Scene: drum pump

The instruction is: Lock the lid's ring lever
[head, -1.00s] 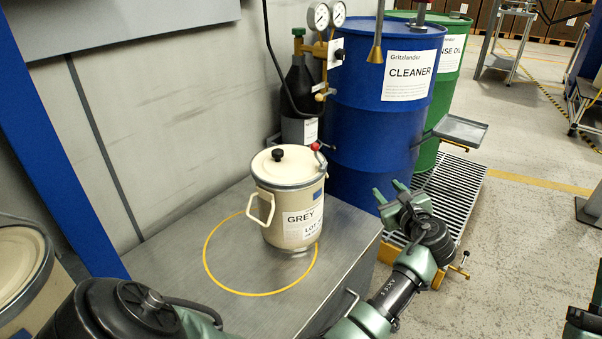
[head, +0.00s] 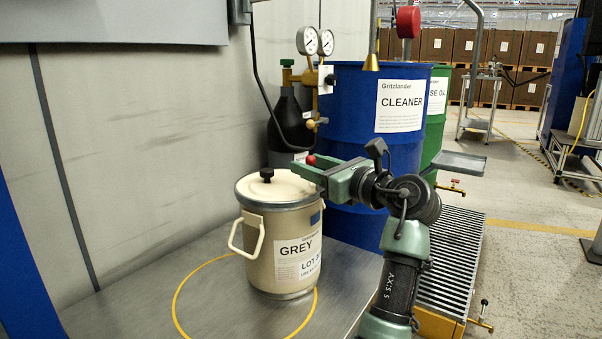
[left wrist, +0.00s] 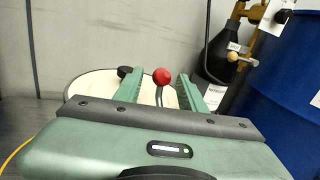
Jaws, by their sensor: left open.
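A cream pail (head: 262,255) labelled GREY stands upright on the metal bench. Its cream lid (head: 250,187) has a black knob and a grey ring around the rim. The ring lever's red ball (head: 311,160) sticks up at the lid's right side; its lower part is hidden by my gripper in the head view. My left gripper (head: 322,174) reaches in from the right at lid height. In the left wrist view the red ball (left wrist: 161,76) and its thin stem show between the two open green fingers, with gaps on both sides. My right gripper is out of view.
The blue CLEANER drum (head: 345,115) stands close behind my left gripper. A dark gas cylinder (head: 287,127) with gauges stands behind the pail. The bench (head: 215,310) is clear around the pail, with a yellow circle marked on it.

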